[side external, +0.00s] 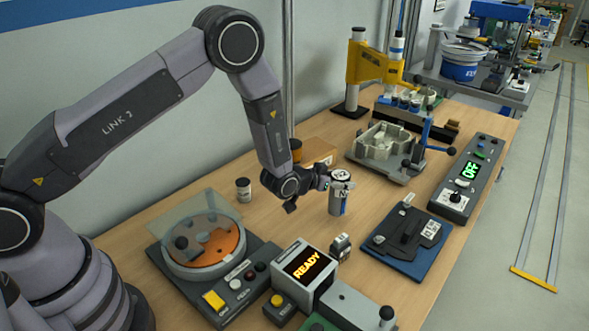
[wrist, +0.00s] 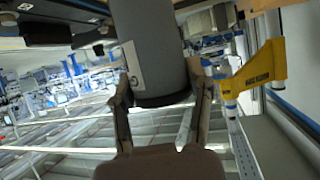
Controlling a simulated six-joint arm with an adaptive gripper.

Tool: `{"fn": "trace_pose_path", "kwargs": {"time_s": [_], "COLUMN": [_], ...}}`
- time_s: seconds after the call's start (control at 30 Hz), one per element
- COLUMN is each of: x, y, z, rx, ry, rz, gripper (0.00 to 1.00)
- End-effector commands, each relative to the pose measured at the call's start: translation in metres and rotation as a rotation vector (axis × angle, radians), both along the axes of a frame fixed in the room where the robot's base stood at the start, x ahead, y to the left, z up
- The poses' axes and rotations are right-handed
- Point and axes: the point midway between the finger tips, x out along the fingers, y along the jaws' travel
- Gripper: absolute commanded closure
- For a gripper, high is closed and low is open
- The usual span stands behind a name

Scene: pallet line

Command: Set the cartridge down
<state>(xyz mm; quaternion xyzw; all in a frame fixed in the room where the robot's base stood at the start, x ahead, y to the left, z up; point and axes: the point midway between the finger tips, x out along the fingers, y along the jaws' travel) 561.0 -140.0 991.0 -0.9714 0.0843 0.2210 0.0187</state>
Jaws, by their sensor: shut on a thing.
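The cartridge (side external: 338,203) is a grey cylinder with a pale label, upright over the open middle of the wooden table in the side view. My gripper (side external: 342,182) reaches it from the left, level with its upper part, and is shut on it. In the wrist view, the grey cartridge (wrist: 150,45) fills the upper middle, between the two fingers of my gripper (wrist: 161,88). Its dark end shows there. I cannot tell whether its base touches the table.
A blue-based fixture (side external: 408,238) stands right of the cartridge, and a READY display box (side external: 305,270) in front. A rotary unit (side external: 205,250) and small jar (side external: 243,190) are left. A grey housing fixture (side external: 383,148) and yellow press (side external: 372,66) stand behind. An OFF control box (side external: 468,180) is right.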

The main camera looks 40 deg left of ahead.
Motion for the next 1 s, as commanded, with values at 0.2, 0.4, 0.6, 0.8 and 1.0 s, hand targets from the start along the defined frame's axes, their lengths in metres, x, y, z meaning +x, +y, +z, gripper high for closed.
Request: {"fn": "trace_pose_path", "kwargs": {"time_s": [0.2,0.4,0.6,0.8,1.0], "x": [-0.001,-0.001,-0.001,-0.001,-0.002], "y": [0.000,0.000,0.000,0.000,0.000], "z": [-0.022,-0.022,-0.025,-0.025,-0.025], "rx": [0.000,0.000,0.000,0.000,0.000], "ry": [0.001,0.000,0.002,0.002,0.002], "rz": [0.000,0.000,0.000,0.000,0.000], "gripper": [0.90,0.90,0.43,0.23,0.23]}}
